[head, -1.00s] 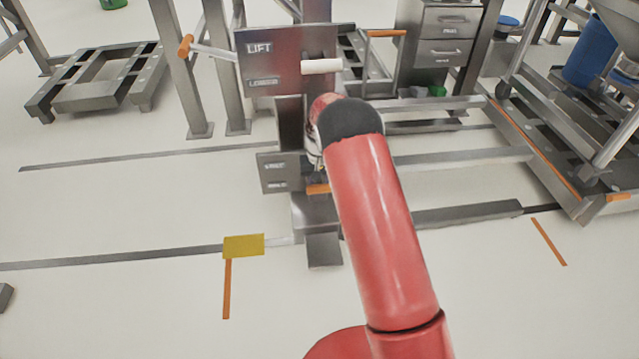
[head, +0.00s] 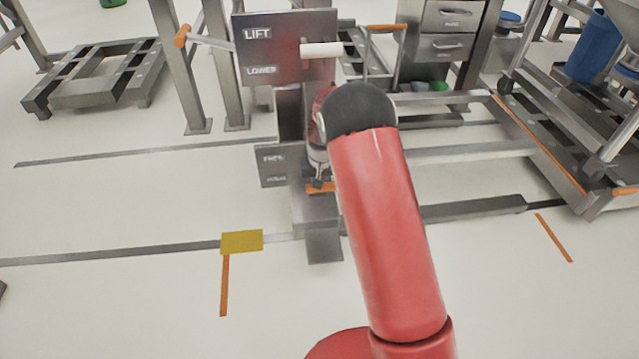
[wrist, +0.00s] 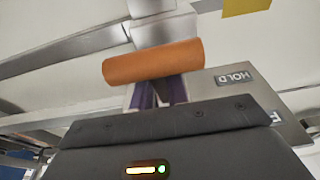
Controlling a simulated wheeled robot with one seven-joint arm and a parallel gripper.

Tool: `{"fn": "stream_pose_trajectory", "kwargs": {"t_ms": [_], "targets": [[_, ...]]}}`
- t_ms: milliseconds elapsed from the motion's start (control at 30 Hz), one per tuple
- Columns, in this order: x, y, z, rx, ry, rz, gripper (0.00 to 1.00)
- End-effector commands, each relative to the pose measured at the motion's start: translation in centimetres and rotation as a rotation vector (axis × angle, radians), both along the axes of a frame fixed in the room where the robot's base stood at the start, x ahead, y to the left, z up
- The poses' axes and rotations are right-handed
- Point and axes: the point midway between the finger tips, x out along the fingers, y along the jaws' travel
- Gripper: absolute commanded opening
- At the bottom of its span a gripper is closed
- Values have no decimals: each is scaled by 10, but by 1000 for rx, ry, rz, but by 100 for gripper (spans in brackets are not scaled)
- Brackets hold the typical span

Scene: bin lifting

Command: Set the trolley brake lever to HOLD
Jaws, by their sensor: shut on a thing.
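The brake lever's orange handle (wrist: 153,62) is large in the wrist view. It also shows in the head view (head: 322,188), beside the lower edge of the grey label plate (head: 272,166). That plate has two lines of text, small and blurred in the head view. In the wrist view the plate (wrist: 258,105) reads HOLD, and a second label is partly cut off. In the head view my gripper (head: 318,180) is small and partly covered by my arm.
Above stands a plate (head: 285,45) marked LIFT and LOWER, with a white-handled lever (head: 321,50). A steel post and floor rails surround the lever. Open floor lies in front.

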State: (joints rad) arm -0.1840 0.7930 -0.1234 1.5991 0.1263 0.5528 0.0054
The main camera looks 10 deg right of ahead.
Motion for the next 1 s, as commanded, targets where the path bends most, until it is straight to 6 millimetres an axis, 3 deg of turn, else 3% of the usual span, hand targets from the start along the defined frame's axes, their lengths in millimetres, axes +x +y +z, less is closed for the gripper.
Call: {"fn": "stream_pose_trajectory", "kwargs": {"t_ms": [100,500,1000], "targets": [[-3,0,-13,0,-77,0,0],[-7,0,-40,0,-60,0,0],[-7,0,-52,-1,-52,0,0]]}}
